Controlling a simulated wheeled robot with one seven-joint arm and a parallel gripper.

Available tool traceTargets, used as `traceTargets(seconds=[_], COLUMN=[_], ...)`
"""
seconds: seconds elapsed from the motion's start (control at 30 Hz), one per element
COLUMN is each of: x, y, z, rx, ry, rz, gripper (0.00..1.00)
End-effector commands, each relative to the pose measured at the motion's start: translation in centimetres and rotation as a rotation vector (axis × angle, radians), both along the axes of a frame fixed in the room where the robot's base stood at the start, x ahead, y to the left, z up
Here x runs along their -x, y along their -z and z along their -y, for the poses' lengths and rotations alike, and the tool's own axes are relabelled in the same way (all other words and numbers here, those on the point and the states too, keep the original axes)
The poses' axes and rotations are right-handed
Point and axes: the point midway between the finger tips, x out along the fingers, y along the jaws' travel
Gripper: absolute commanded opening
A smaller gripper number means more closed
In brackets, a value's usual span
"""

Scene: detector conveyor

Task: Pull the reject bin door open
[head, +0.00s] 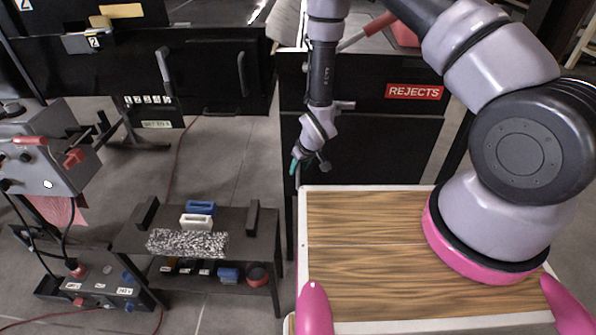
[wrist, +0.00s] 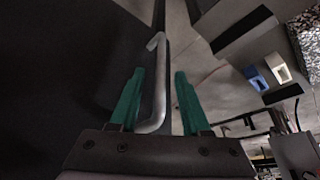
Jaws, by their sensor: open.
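The reject bin is a black cabinet with a red REJECTS label (head: 413,91) in the head view. Its dark front door (head: 375,145) looks closed, though my arm covers part of it. My gripper (head: 297,166) points down at the door's left edge. In the wrist view my gripper (wrist: 159,102) is open, with a teal finger on each side of a grey bar handle (wrist: 157,85).
A wood-topped surface with a pale rim (head: 302,240) lies in front of the bin. A low black bench (head: 130,238) at the left carries a speckled block (head: 187,243) and blue and white holders. Grey floor (head: 225,150) is clear left of the bin.

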Motion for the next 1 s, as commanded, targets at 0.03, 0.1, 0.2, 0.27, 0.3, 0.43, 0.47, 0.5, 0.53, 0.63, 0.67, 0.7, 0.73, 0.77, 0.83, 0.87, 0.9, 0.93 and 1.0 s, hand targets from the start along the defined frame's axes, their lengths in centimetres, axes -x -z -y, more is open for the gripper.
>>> traceTargets(seconds=[0.03, 0.1, 0.2, 0.27, 0.3, 0.43, 0.47, 0.5, 0.53, 0.63, 0.67, 0.7, 0.73, 0.77, 0.83, 0.87, 0.9, 0.93, 1.0], x=[-0.2, -0.5, -0.8, -0.9, -0.9, -1.0, -1.0, -1.0, -1.0, -1.0, -1.0, -1.0, -1.0, -1.0, -1.0, -1.0, -1.0, -1.0, -1.0], y=[0.8, 1.6, 2.4, 2.6, 2.7, 2.8, 2.8, 2.7, 2.7, 2.7, 2.7, 2.7, 2.7, 2.7, 2.7, 2.7, 2.7, 2.7, 2.7], z=[-0.1, -0.3, -0.5, -0.6, -0.6, -0.6, -0.6, -0.6, -0.6, -0.6, -0.6, -0.6, -0.6, -0.6, -0.6, -0.6, -0.6, -0.6, -0.6], rx=[0.001, 0.0, 0.0, 0.0, 0.0, 0.0, 0.0, 0.0, 0.0, 0.0, 0.0, 0.0, 0.0, 0.0, 0.0, 0.0, 0.0, 0.0, 0.0], ry=[0.0, 0.0, 0.0, 0.0, 0.0, 0.0, 0.0, 0.0, 0.0, 0.0, 0.0, 0.0, 0.0, 0.0, 0.0, 0.0, 0.0, 0.0, 0.0], rz=[-0.001, 0.0, 0.0, 0.0, 0.0, 0.0, 0.0, 0.0, 0.0, 0.0, 0.0, 0.0, 0.0, 0.0, 0.0, 0.0, 0.0, 0.0, 0.0], gripper=[0.47, 0.47, 0.47, 0.47, 0.47, 0.47, 0.47, 0.47, 0.47, 0.2, 0.09, 0.0, 0.0, 0.0, 0.0, 0.0, 0.0, 0.0, 0.0])
